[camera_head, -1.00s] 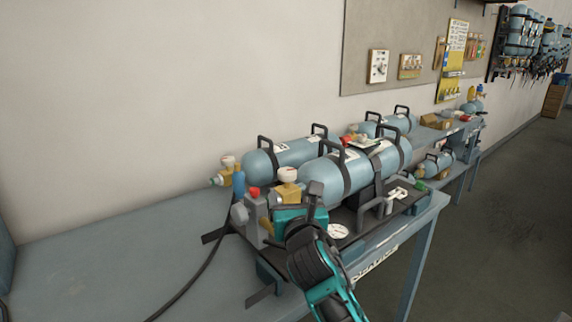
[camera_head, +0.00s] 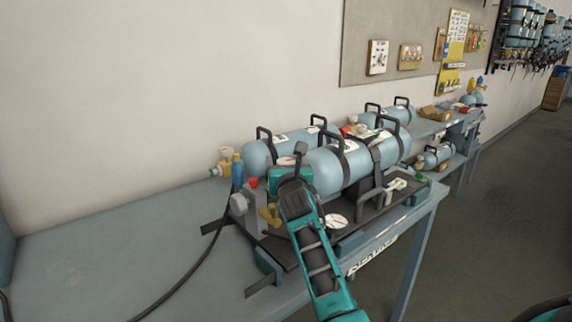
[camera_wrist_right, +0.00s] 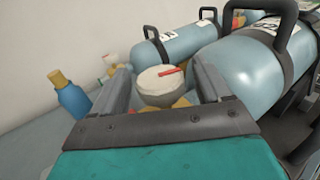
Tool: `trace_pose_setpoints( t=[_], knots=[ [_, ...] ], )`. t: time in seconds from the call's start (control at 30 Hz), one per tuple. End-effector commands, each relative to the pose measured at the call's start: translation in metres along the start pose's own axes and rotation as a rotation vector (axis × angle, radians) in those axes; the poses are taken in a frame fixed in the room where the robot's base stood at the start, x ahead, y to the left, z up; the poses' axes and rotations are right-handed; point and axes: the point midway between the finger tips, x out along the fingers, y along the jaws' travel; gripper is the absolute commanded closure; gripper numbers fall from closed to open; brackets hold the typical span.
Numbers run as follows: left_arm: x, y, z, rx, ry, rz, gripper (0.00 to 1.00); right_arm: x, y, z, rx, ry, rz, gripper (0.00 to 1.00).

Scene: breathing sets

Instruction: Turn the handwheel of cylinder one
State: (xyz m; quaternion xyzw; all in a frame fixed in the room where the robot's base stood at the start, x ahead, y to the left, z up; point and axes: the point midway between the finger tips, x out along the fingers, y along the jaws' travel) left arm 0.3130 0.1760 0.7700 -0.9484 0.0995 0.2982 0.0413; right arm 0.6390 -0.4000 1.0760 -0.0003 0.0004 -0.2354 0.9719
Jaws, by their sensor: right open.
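The front blue cylinder (camera_head: 332,170) lies strapped on its side on a dark stand; I cannot read which cylinder is number one. Its cream handwheel with a red mark (camera_wrist_right: 162,82) sits at its near end. In the head view, the handwheel (camera_head: 285,161) is mostly hidden by my gripper. My right gripper (camera_wrist_right: 162,95) is open, with one finger on each side of the handwheel; I cannot tell if they touch it. The right gripper also shows in the head view (camera_head: 287,166), above the brass valve (camera_head: 270,214). My left gripper is not in view.
A second cylinder (camera_head: 262,154) with its own valve (camera_head: 222,169) lies just behind. The bench (camera_head: 110,240) is clear on the left.

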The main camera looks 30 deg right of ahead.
Motion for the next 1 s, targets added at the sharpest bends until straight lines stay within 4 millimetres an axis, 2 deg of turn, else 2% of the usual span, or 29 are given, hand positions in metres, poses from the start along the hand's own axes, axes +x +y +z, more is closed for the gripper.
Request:
trace_pose_setpoints(
  t=[0.37,0.9,1.0],
  knots=[
    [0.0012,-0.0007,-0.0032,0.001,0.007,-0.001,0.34,0.0044,0.0,0.0002,0.001,0.0,0.0,0.23],
    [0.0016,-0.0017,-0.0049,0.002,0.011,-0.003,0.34,0.0042,0.0,0.0002,0.001,0.0,0.0,0.74],
    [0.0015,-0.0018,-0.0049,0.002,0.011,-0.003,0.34,0.0042,-0.0001,0.0002,0.0,0.0,0.001,0.74]
  ],
)
